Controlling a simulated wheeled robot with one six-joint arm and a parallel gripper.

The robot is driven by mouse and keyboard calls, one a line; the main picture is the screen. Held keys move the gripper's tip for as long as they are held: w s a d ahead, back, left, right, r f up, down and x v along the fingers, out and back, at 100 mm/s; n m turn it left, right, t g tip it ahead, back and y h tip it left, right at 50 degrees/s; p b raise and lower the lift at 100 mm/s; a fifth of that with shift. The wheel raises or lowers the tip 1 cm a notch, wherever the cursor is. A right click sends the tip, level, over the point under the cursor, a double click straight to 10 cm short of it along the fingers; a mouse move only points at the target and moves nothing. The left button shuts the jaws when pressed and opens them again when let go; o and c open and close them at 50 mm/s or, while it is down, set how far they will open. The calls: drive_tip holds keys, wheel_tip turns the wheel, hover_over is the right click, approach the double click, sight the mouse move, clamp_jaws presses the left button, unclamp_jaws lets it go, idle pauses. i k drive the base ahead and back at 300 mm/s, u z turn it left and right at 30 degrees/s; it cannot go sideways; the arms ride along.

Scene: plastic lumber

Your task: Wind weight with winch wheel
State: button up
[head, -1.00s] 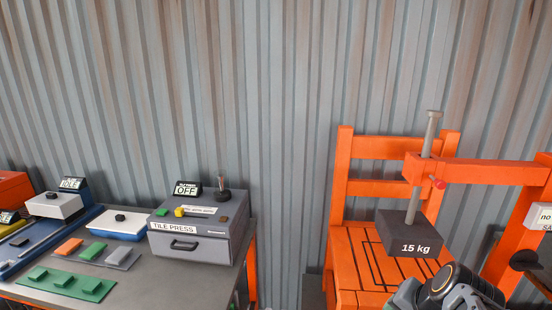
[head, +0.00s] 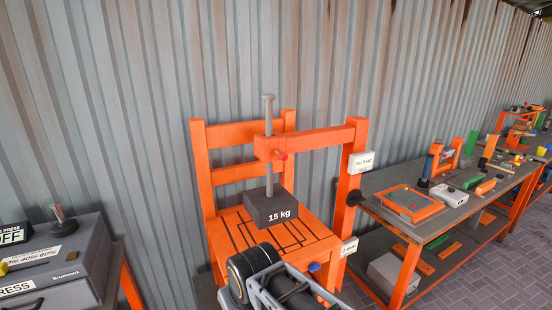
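The dark grey weight (head: 271,207), marked 15 kg, is on a grey upright rod (head: 268,150) and appears raised above the slatted orange seat of a chair-like frame (head: 215,235). An orange arm from a post (head: 352,160) reaches to the rod, with a small red pin (head: 281,155) at its end. A dark rounded part (head: 355,198) shows at the post; I cannot tell if it is the winch wheel. My arm's dark and grey links are at the bottom, in front of the seat. No gripper fingers show.
A workbench (head: 415,225) with tools and an orange tray stands right of the post, with a lower shelf below. At left is the grey tile press (head: 75,255) on a table. Paved floor (head: 500,255) shows free at lower right.

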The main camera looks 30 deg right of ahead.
sight(354, 198)
drive_tip(key=z, duration=1.35)
drive_tip(key=k, duration=0.95)
drive_tip(key=z, duration=0.55)
drive_tip(key=i, duration=1.7)
drive_tip(key=u, duration=0.8)
